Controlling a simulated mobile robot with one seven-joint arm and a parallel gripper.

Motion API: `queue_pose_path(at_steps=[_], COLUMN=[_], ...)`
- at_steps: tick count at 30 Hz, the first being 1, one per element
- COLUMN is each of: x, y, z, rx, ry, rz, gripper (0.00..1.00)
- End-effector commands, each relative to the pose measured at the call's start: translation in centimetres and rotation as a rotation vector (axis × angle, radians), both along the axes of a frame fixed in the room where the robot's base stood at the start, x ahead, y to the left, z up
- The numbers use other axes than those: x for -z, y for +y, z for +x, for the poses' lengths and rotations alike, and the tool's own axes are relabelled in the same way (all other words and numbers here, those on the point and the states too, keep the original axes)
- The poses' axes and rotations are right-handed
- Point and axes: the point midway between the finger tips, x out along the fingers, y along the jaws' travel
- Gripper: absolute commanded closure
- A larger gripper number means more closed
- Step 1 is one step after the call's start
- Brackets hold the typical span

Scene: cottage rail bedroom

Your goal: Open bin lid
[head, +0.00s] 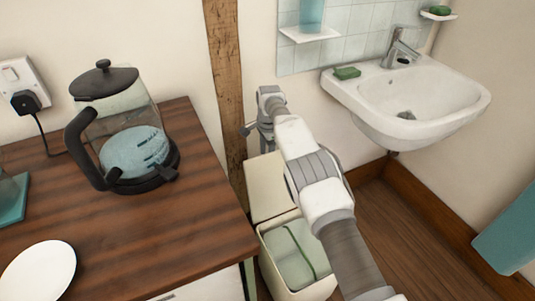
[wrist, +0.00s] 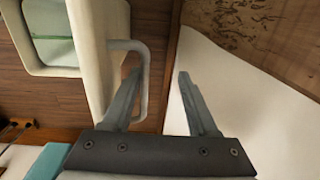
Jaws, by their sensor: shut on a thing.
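The cream bin (head: 298,285) stands on the floor between the wooden counter and the washbasin, with a pale green interior (head: 300,255). Its lid (head: 268,185) is raised, standing up at the back of the bin. The wrist view shows the lid (wrist: 92,60) edge-on, with a grey loop handle (wrist: 146,75) on it. My gripper (wrist: 158,75) is at that handle, whose outer bar lies between the fingers, close to the left one. In the head view my gripper (head: 254,130) is above the raised lid, its fingertips partly hidden.
The wooden counter (head: 190,235) at left holds a glass kettle (head: 130,135) and a white plate (head: 38,272). The washbasin (head: 420,105) is at right of my arm. A wooden post (head: 226,80) and the wall are close behind the lid. Floor (head: 420,240) at right is clear.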

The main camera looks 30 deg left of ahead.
Motion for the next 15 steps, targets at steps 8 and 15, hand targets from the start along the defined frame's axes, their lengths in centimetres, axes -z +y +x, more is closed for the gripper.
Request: queue_pose_path(at_steps=[8, 15], x=[-2.6, -8.3], y=[0.1, -0.2], z=[0.2, -0.1], rx=[0.0, 0.0], ry=[-0.01, -0.008], rz=[0.008, 0.007], gripper=[0.58, 0.58])
